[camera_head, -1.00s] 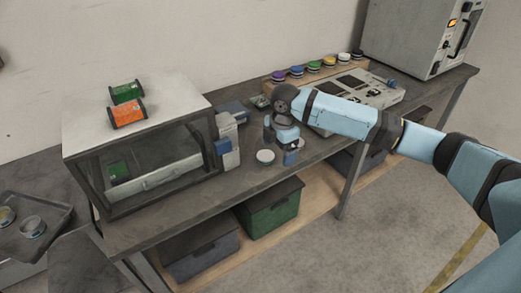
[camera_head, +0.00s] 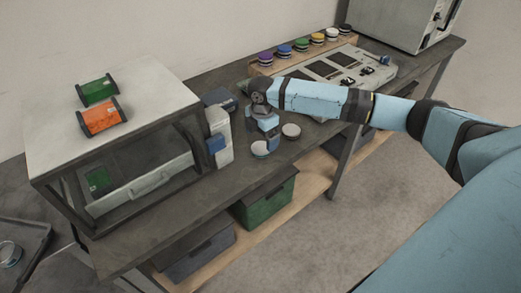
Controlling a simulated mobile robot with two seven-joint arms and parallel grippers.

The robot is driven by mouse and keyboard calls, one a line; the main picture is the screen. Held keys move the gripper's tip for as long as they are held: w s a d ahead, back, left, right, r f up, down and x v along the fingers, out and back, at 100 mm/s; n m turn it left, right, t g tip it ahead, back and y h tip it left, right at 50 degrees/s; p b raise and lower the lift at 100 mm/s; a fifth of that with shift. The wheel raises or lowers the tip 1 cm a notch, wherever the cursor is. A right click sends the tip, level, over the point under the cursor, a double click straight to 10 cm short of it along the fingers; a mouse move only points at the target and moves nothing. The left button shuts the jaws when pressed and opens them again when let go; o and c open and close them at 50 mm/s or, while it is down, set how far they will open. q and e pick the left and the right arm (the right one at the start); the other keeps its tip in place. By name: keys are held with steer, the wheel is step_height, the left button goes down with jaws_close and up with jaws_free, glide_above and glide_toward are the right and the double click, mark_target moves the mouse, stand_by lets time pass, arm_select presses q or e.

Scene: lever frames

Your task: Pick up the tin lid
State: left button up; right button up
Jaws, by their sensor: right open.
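Two small round pale-topped pieces stand on the dark bench: a left one (camera_head: 260,149) near the front edge and a right one (camera_head: 291,131) with a darker rim. I cannot tell for sure which is the tin lid. My right gripper (camera_head: 271,136) points down just behind and between them, under the blue arm that comes in from the right. It is open, with nothing visible in it. Its fingertips are small and partly hidden, so contact with either piece cannot be judged. My left gripper is out of view.
A glass-sided case (camera_head: 130,165) carrying green (camera_head: 97,91) and orange (camera_head: 101,117) spools stands left. A grey-white block (camera_head: 219,138) is beside it. A control panel (camera_head: 335,73) and a row of coloured lidded pots (camera_head: 302,46) lie behind. Bins (camera_head: 266,203) are underneath.

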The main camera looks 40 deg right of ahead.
mark_target(262, 147)
steer(key=shift+w+d+f, duration=0.15)
steer(key=shift+f, duration=1.2)
steer(key=shift+w+d+f, duration=0.1)
steer(key=shift+w+f, duration=0.05)
steer(key=shift+f, duration=1.2)
steer(key=c, duration=1)
steer(key=shift+r, duration=0.15)
